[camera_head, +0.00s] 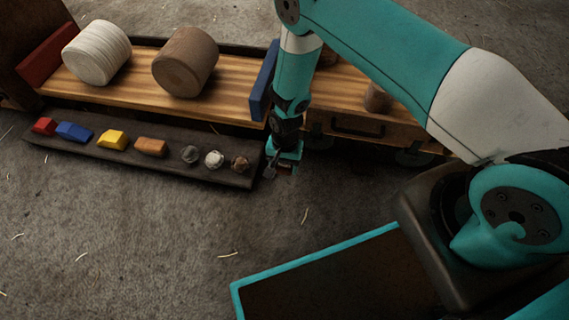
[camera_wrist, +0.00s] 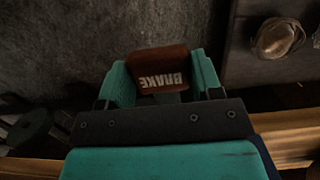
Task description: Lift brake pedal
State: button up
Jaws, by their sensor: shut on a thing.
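The brake pedal (camera_wrist: 160,66) is a reddish-brown block with white "BRAKE" lettering, upside down in the wrist view. My gripper (camera_wrist: 162,84) has its teal fingers on both sides of the pedal and is shut on it. In the head view my gripper (camera_head: 284,170) points down at the front of the wooden bench, just right of the dark tray's end. Only a small reddish bit of the pedal shows there, and its lower part is hidden. I cannot tell how high it is off the floor.
A dark tray (camera_head: 220,171) holds red, blue, yellow and orange blocks and several round lumps. Behind it, the wooden bench (camera_head: 130,85) carries a white spool (camera_head: 97,52) and a brown spool (camera_head: 185,61). A blue upright board (camera_head: 264,80) stands near my arm. The floor in front is mostly clear.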

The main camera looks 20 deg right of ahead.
jog(key=o, duration=1.3)
jog(key=shift+w+r, duration=0.15)
jog(key=shift+w, duration=0.05)
jog(key=r+p, duration=0.2)
jog(key=r, duration=0.3)
jog(key=w+r+p, duration=0.1)
jog(key=r+p, duration=0.2)
jog(key=r, duration=0.3)
jog(key=w+d+r+p, duration=0.1)
jog(key=r+p, duration=0.1)
jog(key=r, duration=0.4)
jog(key=shift+d+r+p, duration=0.1)
jog(key=shift+p, duration=0.25)
